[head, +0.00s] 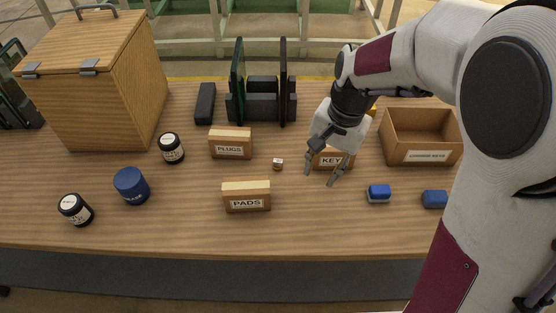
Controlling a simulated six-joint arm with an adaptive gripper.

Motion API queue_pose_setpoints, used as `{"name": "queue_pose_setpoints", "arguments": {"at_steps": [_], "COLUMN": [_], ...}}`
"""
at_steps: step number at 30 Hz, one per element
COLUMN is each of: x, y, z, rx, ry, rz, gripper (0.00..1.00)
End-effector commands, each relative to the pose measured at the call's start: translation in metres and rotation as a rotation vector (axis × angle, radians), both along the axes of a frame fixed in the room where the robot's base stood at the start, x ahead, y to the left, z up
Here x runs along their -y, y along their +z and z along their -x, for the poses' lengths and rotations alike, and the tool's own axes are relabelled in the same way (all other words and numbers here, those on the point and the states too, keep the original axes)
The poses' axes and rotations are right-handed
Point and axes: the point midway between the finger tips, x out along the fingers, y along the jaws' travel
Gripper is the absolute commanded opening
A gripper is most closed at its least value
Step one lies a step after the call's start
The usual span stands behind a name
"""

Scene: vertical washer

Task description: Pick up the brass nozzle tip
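My gripper (320,178) hangs over the middle right of the wooden table, in front of the block labelled KEY (346,160). Its two fingers are spread apart and point down, with nothing seen between them. I cannot make out a brass nozzle tip for certain. A tiny pale and brownish item (278,164) stands on the table left of my gripper, apart from the fingers. It is too small to identify. A bit of something yellow (372,111) shows behind my gripper, mostly hidden by my arm.
Blocks labelled PLUGS (231,143) and PADS (246,197) stand left of my gripper. An open wooden box (421,157) and two blue items (378,193) (434,199) are at right. Dark jars (171,149) (75,210), a blue can (131,186) and a lidded wooden box (110,95) are at left.

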Motion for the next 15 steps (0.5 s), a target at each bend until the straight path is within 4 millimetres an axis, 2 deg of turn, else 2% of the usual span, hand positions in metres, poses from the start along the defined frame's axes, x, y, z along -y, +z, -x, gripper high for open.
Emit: {"name": "queue_pose_setpoints", "arguments": {"at_steps": [15], "x": [-0.039], "y": [-0.067], "z": [-0.074], "rx": [-0.136], "ry": [-0.487], "rz": [-0.062], "gripper": [0.31]}}
